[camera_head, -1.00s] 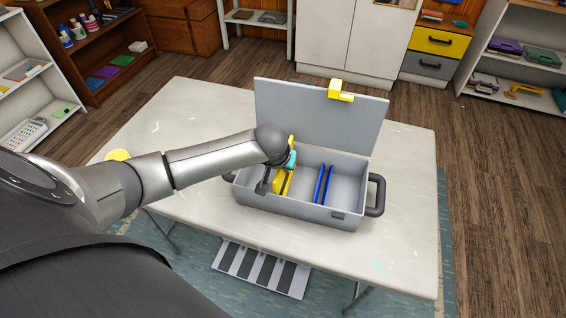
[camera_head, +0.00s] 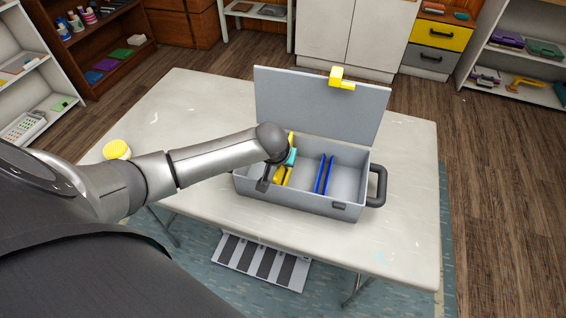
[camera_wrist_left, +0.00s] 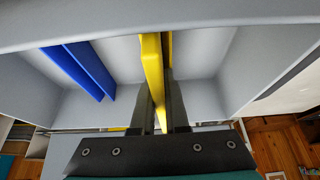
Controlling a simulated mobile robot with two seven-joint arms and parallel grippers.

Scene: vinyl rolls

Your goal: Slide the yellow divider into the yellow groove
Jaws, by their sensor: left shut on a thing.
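An open grey case (camera_head: 300,208) stands on the table, its lid raised at the back. My left gripper (camera_head: 270,180) reaches down into the left part of the case. It is shut on the upright yellow divider (camera_wrist_left: 152,70), which shows between its fingers in the wrist view. In the head view, the gripper and arm partly cover the divider. Yellow strips of the yellow groove (camera_head: 284,177) show beside the gripper, close to the divider. I cannot tell whether the divider's lower edge is inside the groove. My right gripper is not in view.
A pair of blue strips (camera_head: 324,176) stands in the middle of the case, also visible in the wrist view (camera_wrist_left: 78,70). A yellow latch (camera_head: 340,80) sits on the lid's top edge. A round yellow-topped object (camera_head: 117,149) is on the table's left. The table's right side is clear.

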